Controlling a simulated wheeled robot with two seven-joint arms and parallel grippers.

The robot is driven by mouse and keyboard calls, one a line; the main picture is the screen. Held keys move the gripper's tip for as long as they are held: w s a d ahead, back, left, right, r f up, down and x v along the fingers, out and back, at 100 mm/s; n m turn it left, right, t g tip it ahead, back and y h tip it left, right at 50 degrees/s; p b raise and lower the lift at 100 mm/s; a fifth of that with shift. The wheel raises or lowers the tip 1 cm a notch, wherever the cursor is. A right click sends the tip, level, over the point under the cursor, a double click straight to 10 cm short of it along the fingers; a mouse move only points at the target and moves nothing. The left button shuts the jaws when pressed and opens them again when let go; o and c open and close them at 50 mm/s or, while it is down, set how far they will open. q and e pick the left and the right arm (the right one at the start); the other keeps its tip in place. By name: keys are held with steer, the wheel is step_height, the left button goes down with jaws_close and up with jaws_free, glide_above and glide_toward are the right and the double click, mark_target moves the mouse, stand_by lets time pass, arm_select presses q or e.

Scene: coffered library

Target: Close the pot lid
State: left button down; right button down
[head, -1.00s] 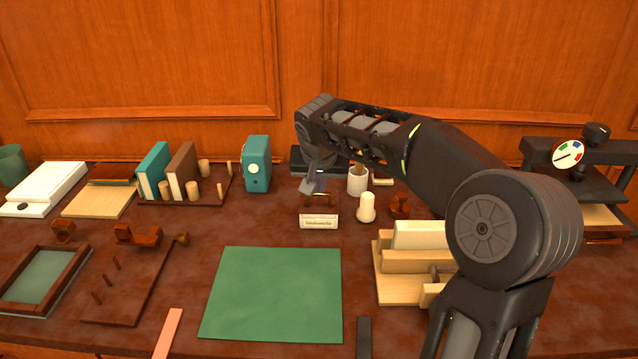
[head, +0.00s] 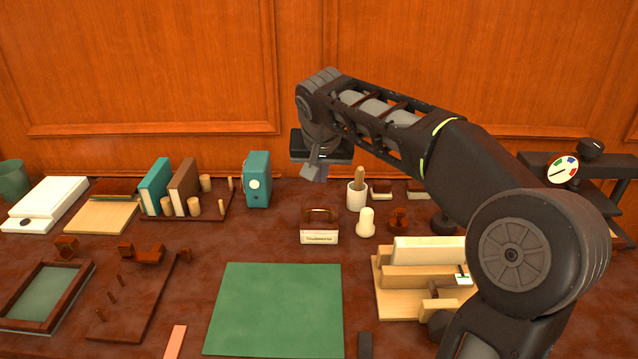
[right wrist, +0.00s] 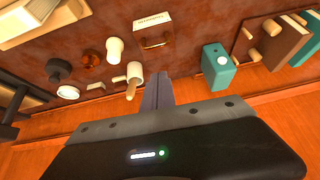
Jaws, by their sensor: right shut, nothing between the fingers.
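The likely pot is a small white cup (head: 357,197) with a brown wooden handle (head: 360,175) standing up out of it. The cup also shows in the right wrist view (right wrist: 136,72). I cannot make out a lid for certain; a small pale piece with a brown top (head: 381,189) lies just right of the cup. My right gripper (head: 314,175) is shut and empty. It hangs above the back of the desk, left of the cup and apart from it. Its fingers show in the wrist view (right wrist: 160,85), beside the cup. My left gripper is out of view.
A white-labelled brown holder (head: 320,237) and a white rounded peg (head: 366,222) stand in front of the cup. A teal box (head: 257,180) is to the left. A wooden rack (head: 400,305) stands front right. The green mat (head: 275,310) is bare.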

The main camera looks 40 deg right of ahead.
steer(key=v, duration=0.4)
steer(key=shift+s+a+r, duration=0.2)
steer(key=shift+s+r, duration=0.05)
steer(key=shift+f, duration=0.1)
